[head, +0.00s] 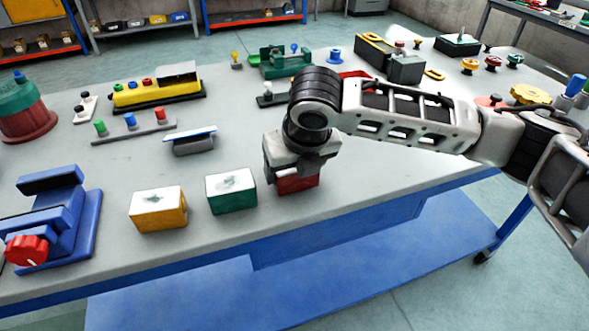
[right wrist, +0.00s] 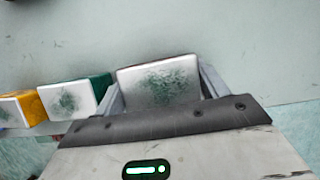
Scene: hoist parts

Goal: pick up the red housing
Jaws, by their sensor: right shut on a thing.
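The red housing (head: 297,184) is at the front edge of the table, to the right of the green housing. My right gripper (head: 299,172) comes down over it from above and is shut on it. Its upper part is hidden by the gripper in the head view. In the right wrist view the housing's pale, dark-speckled top (right wrist: 160,83) sits between the two fingers (right wrist: 160,92). I cannot tell whether the housing touches the table or is slightly above it. My left gripper is not in view.
A green housing (head: 232,195) and a yellow housing (head: 159,212) with white tops stand close by on the left. A blue vise-like device (head: 60,222) with a red knob is further left. The table front edge is near.

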